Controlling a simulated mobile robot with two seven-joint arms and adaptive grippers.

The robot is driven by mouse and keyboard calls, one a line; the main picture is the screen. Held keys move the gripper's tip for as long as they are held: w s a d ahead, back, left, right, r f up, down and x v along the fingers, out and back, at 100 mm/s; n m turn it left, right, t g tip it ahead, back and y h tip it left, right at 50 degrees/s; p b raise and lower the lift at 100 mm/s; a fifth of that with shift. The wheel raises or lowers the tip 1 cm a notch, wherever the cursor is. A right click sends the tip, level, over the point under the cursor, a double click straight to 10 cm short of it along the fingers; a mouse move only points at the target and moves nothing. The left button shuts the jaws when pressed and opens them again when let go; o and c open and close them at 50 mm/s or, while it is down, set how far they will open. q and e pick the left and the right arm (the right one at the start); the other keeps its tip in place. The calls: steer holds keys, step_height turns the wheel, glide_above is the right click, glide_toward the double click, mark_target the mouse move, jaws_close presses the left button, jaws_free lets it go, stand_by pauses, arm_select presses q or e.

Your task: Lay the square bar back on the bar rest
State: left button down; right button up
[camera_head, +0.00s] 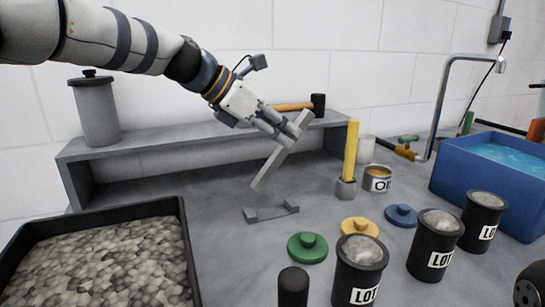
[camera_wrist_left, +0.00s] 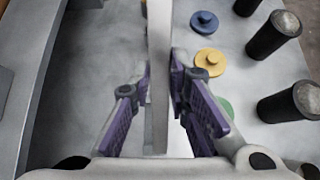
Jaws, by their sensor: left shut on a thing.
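The square bar (camera_head: 274,168) is a long grey bar. In the head view it hangs tilted, its lower end to the left, above and behind the bar rest. My left gripper (camera_head: 291,129) is shut on it near its upper end. In the left wrist view the bar (camera_wrist_left: 159,45) runs up the middle between the purple-padded fingers of the left gripper (camera_wrist_left: 161,88). The bar rest (camera_head: 271,212) is a low grey piece with two raised ends on the worktop, empty. My right gripper is not in view.
A grey shelf (camera_head: 150,138) with a hammer (camera_head: 296,106) stands behind. A yellow upright bar (camera_head: 350,148) stands right of the rest. Green (camera_head: 307,247), yellow (camera_head: 360,228) and blue (camera_head: 401,215) lids and black canisters (camera_head: 359,272) lie in front and right. A gravel tray (camera_head: 182,225) is left.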

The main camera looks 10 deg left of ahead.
arm_select(q)
steer(key=shift+w+a+f, duration=0.15)
steer(key=shift+a+f, duration=0.45)
steer(key=shift+f, duration=0.15)
steer(key=f, duration=0.3)
steer(key=shift+a+f, duration=0.35)
steer(key=shift+f, duration=0.05)
steer(key=c, duration=1.5)
jaws_free()
steer(key=shift+f, duration=0.1)
steer(key=shift+c, duration=0.2)
